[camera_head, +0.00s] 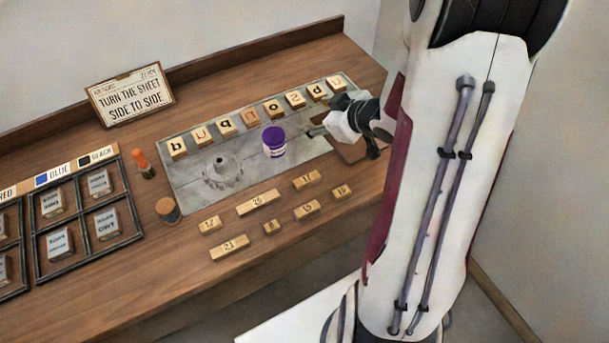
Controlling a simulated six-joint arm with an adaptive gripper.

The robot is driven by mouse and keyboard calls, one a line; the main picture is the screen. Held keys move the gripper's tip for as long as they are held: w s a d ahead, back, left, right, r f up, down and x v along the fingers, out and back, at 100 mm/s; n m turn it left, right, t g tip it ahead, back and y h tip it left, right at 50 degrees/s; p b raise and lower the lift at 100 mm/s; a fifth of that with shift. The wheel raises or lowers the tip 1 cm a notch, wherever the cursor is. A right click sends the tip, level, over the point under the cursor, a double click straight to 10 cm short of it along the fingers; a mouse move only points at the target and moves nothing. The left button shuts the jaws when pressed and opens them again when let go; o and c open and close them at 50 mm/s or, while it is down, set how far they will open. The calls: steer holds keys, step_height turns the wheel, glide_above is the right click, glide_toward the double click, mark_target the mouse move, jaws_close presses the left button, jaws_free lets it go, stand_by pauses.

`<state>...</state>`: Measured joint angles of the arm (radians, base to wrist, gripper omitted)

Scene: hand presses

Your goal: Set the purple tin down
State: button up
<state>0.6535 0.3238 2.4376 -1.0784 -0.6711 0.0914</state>
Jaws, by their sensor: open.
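The purple tin (273,141), with a purple lid and a pale band lower down, stands upright on the grey metal plate (200,198), right of its middle. My gripper (311,132) is just to the right of the tin, at the plate's right part. It is open, and a small gap shows between it and the tin. My arm hides the right end of the table and part of the plate's right side.
A grey gear-like piece (222,172) sits on the plate left of the tin. A row of letter blocks (226,127) lines the back edge. Several number blocks (258,202) lie in front. A sign (131,95), an orange-topped bottle (142,163), a cork-topped jar (168,210) and compartment trays (86,222) stand left.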

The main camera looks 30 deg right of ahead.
steer(key=s+a+r+m+g+h, duration=0.1)
steer(key=s+r+m+h, duration=0.15)
steer(key=r, duration=0.35)
steer(key=s+a+r+m+g+h, duration=0.1)
steer(key=s+r+h, duration=0.15)
steer(key=r, duration=0.35)
steer(key=s+a+r+m+g+y, duration=0.1)
steer(key=s+a+r+g+y, duration=0.1)
steer(key=s+a, duration=1.3)
steer(key=s+r+y, duration=0.1)
steer(key=s+r, duration=0.1)
steer(key=s, duration=0.2)
steer(key=shift+m+g+y, duration=0.35)
steer(key=shift+g+y, duration=0.05)
